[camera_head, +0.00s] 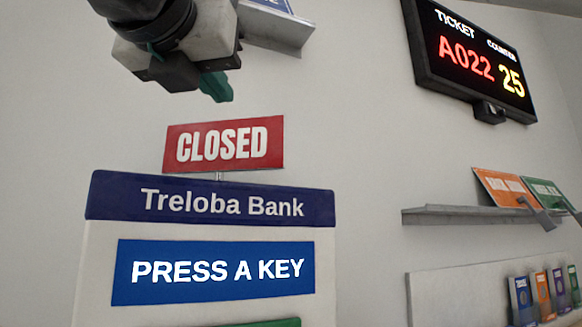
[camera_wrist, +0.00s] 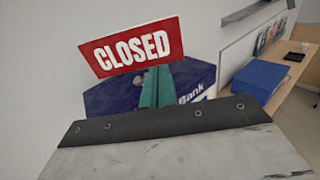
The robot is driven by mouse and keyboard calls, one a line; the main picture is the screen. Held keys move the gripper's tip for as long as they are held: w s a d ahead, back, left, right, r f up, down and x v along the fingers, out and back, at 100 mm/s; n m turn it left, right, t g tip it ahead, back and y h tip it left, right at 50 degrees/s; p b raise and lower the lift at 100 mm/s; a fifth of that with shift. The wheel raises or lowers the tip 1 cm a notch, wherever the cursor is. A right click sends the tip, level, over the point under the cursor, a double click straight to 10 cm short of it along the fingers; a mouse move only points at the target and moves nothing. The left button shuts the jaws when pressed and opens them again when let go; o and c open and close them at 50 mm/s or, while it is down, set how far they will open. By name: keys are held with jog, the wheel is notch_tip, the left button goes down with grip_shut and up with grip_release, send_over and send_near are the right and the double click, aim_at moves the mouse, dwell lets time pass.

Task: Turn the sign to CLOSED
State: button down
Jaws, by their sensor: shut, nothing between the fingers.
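The red sign (camera_head: 223,145) stands on a short post on top of the blue-and-white Treloba Bank machine (camera_head: 110,200). Its face reading CLOSED is towards the head camera. In the wrist view the sign (camera_wrist: 131,48) also shows its CLOSED face, upright and slightly tilted in the picture. My gripper (camera_head: 217,88) is above the sign in the head view, with its green fingers shut together and nothing between them. In the wrist view the green fingers (camera_wrist: 156,88) reach towards the sign's lower edge in the picture; I cannot tell whether they touch it.
A ticket display (camera_head: 475,62) hangs at the upper right. A grey wall shelf (camera_head: 450,215) holds orange and green signs. A leaflet rack (camera_head: 455,290) is below it. In the wrist view a blue box (camera_wrist: 262,78) sits on a wooden counter (camera_wrist: 290,85). Plain wall lies around the sign.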

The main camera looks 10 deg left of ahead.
aim_at(255, 133)
jog(key=w, duration=1.3)
jog(key=shift+w+d+r, duration=0.2)
jog(key=shift+w, duration=0.05)
jog(key=shift+n+y, duration=0.3)
